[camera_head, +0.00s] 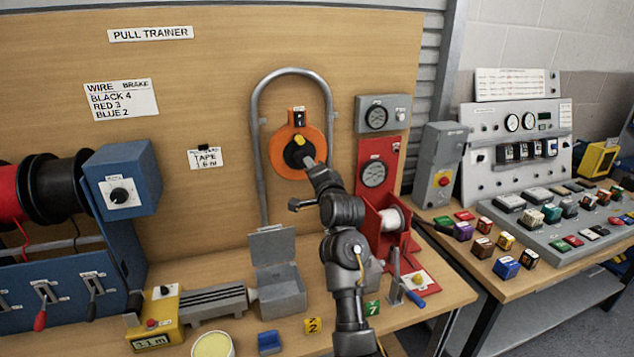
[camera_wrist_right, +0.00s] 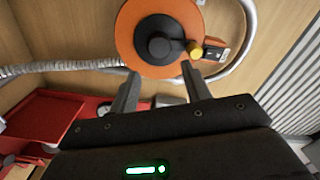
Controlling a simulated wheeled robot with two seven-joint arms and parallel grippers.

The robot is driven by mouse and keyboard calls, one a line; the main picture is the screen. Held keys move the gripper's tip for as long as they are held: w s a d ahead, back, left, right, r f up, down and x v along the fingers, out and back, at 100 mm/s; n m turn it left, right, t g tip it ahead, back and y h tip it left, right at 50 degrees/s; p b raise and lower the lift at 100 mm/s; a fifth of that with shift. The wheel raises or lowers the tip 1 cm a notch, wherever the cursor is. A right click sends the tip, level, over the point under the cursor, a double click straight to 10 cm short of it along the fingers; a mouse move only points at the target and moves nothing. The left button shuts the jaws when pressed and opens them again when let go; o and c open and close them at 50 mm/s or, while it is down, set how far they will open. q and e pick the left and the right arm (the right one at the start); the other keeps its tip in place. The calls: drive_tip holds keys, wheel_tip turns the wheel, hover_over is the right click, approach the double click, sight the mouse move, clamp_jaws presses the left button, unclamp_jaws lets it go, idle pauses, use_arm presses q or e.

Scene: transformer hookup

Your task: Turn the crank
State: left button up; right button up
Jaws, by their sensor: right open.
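An orange disc (camera_head: 283,155) with a black hub and a yellow knob (camera_head: 299,141) is mounted on the wooden panel, inside a grey pipe loop. In the right wrist view, the disc (camera_wrist_right: 133,32) and the yellow knob (camera_wrist_right: 195,49) are just beyond the fingertips. My right gripper (camera_wrist_right: 160,82) is open, with nothing between its fingers; the knob is near one fingertip but apart from it. In the head view, my right gripper (camera_head: 309,162) is in front of the disc and hides part of it. A blue-handled lever (camera_head: 413,296) stands by the red unit. My left gripper is not in view.
A red unit with gauges (camera_head: 374,173) and a white spool (camera_head: 391,219) stands right of my arm. The grey pipe (camera_head: 256,150) surrounds the disc closely. A grey box with its lid up (camera_head: 281,290) and a yellow meter (camera_head: 154,320) are on the bench.

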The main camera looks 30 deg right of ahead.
drive_tip(key=shift+s+a, duration=0.2)
drive_tip(key=shift+s, duration=0.95)
